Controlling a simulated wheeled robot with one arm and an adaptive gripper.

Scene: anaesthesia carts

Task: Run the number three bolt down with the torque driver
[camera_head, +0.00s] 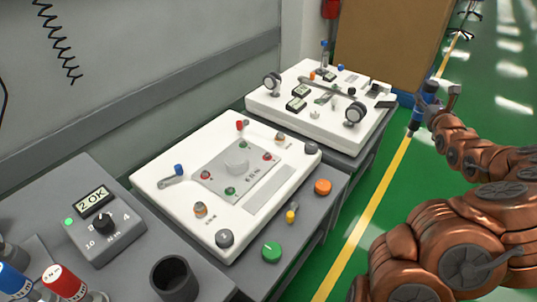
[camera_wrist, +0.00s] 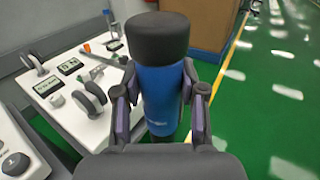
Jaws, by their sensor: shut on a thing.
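The blue torque driver (camera_head: 424,98) with a dark cap is held upright over the aisle, right of the carts. It also shows in the wrist view (camera_wrist: 161,95). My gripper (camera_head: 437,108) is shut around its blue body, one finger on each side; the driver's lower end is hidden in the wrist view. The middle white panel (camera_head: 262,222) bears a grey plate (camera_head: 222,160) with several small red and green round parts. Which of these is the number three bolt I cannot tell. The grey torque box (camera_head: 124,232) reads "2 OK" with a green light lit.
An open black cup (camera_head: 174,280) stands at the front. Blue-capped (camera_head: 14,282) and red-capped (camera_head: 62,280) bottles are at lower left. A far white panel (camera_head: 337,132) carries gauges and small displays. A brown box (camera_head: 385,50) stands behind.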

